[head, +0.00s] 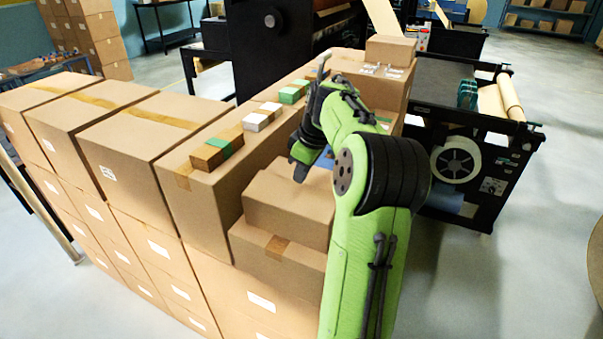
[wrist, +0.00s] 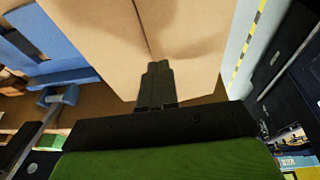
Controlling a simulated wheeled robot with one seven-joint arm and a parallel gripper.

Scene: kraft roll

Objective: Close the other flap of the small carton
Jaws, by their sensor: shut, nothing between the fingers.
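The small carton (head: 290,207) is a plain brown box on top of a taped carton (head: 277,256), left of my arm. In the wrist view its top (wrist: 195,30) fills the upper middle, with a dark seam between two panels. Both panels look flat or nearly so; I cannot tell whether either is slightly raised. My gripper (head: 300,177) points down over the back part of the carton's top. In the wrist view the gripper (wrist: 157,66) has its fingers together and empty, with the tips at the seam. I cannot tell whether they touch the cardboard.
Large cartons (head: 150,130) are stacked to the left. A black machine (head: 470,130) with a paper roll stands at right. Open floor (head: 470,285) lies at front right.

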